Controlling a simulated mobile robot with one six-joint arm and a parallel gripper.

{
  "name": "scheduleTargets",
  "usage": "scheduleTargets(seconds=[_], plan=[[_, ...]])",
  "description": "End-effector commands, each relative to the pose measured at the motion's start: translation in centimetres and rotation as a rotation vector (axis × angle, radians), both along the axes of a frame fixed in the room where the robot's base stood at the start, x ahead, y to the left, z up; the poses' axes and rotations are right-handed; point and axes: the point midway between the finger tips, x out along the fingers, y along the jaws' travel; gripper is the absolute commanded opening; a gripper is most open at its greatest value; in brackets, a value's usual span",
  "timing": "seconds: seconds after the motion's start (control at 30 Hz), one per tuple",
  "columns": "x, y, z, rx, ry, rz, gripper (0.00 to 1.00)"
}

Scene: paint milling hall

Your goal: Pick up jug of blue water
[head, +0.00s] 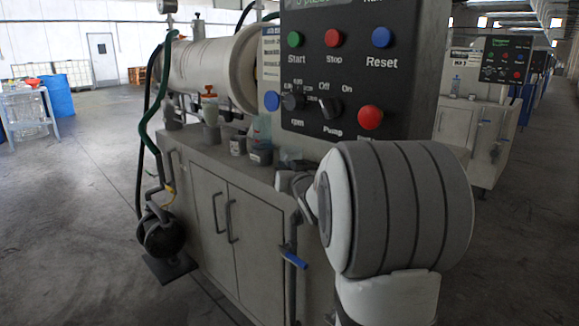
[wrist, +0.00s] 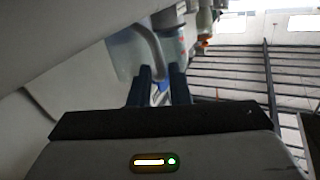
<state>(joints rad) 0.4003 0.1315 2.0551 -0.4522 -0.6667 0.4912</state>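In the wrist view, my gripper (wrist: 161,68) shows two dark blue fingers with a clear gap between them. A translucent bluish jug (wrist: 122,52) is just beyond the fingertips. Its pale curved handle (wrist: 152,48) runs down towards the gap, and blue shows between the fingers. I cannot tell whether the fingers touch the handle. In the head view, a translucent teal vessel (head: 262,127), perhaps the jug, stands at the back of the cabinet top. My own arm fills the right of that view, and the fingers cannot be made out there.
A horizontal drum (head: 205,68) is behind.

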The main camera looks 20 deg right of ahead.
Motion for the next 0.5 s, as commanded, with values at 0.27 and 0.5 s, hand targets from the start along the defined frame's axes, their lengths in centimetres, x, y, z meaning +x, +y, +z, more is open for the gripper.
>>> scheduleTargets(seconds=[0.27,0.5], plan=[[0.00,0.05,0.01,0.000,0.000,0.001,0.00],[0.01,0.08,0.07,0.000,-0.001,0.002,0.00]])
